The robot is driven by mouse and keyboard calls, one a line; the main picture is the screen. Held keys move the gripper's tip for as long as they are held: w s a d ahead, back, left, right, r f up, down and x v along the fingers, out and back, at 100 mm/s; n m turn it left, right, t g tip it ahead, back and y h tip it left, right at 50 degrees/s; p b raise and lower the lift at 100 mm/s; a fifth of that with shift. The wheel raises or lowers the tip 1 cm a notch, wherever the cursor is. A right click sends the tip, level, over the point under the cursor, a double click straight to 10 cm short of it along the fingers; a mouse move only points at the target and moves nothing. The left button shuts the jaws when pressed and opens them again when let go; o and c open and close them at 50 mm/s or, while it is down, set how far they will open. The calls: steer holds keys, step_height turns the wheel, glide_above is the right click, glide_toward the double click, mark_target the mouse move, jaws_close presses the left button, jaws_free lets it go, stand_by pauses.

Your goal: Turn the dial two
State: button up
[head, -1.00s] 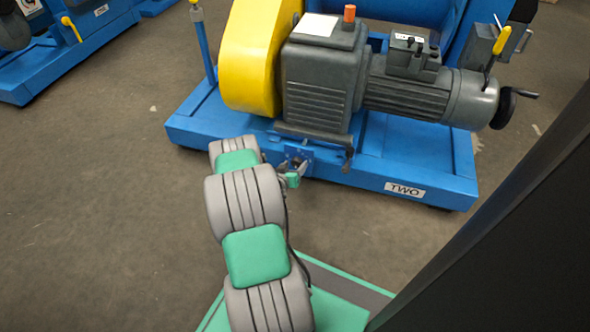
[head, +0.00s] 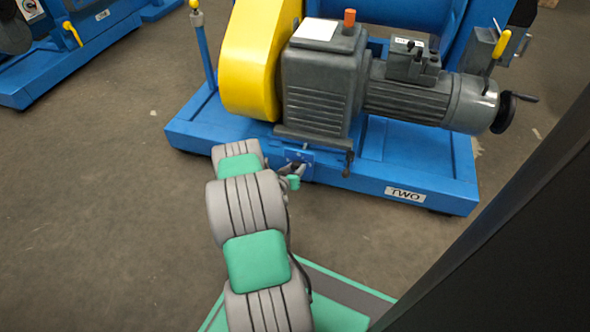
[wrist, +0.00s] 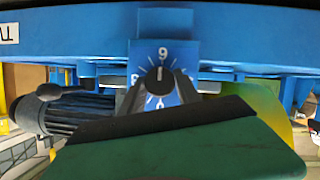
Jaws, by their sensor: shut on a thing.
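The blue dial plate (head: 300,156) sits on the front of the blue base of the machine labelled TWO (head: 405,193). In the wrist view, the dial's black knob (wrist: 160,76) has a white pointer line that points up toward a digit, upside down or not, that reads like 9 or 6. My gripper (head: 295,169) is at the plate, and in the wrist view my gripper's dark fingers (wrist: 160,84) are shut on the knob. They cover part of the dial's lower half.
Above the dial stand a grey gearbox and motor (head: 325,85), a yellow guard (head: 255,60) and a handwheel (head: 505,112). A post with a yellow top (head: 203,50) stands at the base's left. Another blue machine (head: 60,60) is at far left. The floor between is clear.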

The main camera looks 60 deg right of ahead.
jaws_close()
steer(key=shift+w+f+n+g+h, duration=0.1)
steer(key=shift+n+g+h, duration=0.4)
steer(key=shift+n+g, duration=1.2)
steer(key=shift+n+t, duration=0.4)
steer(key=o, duration=1.2)
jaws_free()
steer(key=shift+c, duration=0.2)
